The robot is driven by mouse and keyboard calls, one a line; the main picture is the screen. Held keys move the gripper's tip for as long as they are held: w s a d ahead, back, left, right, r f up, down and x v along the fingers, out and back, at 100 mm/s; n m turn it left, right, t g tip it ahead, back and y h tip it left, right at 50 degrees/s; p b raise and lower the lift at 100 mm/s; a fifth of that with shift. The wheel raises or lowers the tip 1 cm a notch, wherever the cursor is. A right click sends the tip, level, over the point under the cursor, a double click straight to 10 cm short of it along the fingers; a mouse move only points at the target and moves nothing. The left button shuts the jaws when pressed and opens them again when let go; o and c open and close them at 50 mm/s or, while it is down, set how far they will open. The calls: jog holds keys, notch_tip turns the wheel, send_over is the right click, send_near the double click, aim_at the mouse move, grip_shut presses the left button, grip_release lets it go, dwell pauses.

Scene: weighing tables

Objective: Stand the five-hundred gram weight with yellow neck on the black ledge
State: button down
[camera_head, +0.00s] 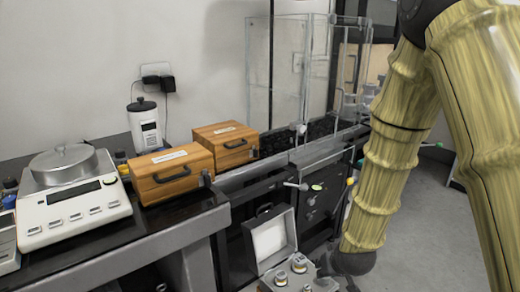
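Several small silvery weights stand in a cluster at the bottom edge, on a grey surface beside an open case. One weight (299,262) stands at the back and another (281,279) at the front left. Both show yellowish tints, but they are too small to tell which is the five-hundred gram one. The black ledge (175,212) appears to be the dark front strip of the bench at left, before the wooden boxes. My arm comes down from the upper right to a dark joint just right of the weights. My gripper's fingers are not visible.
A white balance (72,203) with a silver pan stands on the bench at left. Two wooden boxes (172,176) (226,146) and a white bottle (145,128) stand beside it. A glass enclosure (290,70) is behind. An open case (270,238) is below the bench. Floor is clear at right.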

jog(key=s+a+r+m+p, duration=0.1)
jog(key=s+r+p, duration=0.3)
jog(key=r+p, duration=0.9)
jog(key=p, duration=1)
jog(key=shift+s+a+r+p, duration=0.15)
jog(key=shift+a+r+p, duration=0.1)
jog(key=shift+p, duration=0.15)
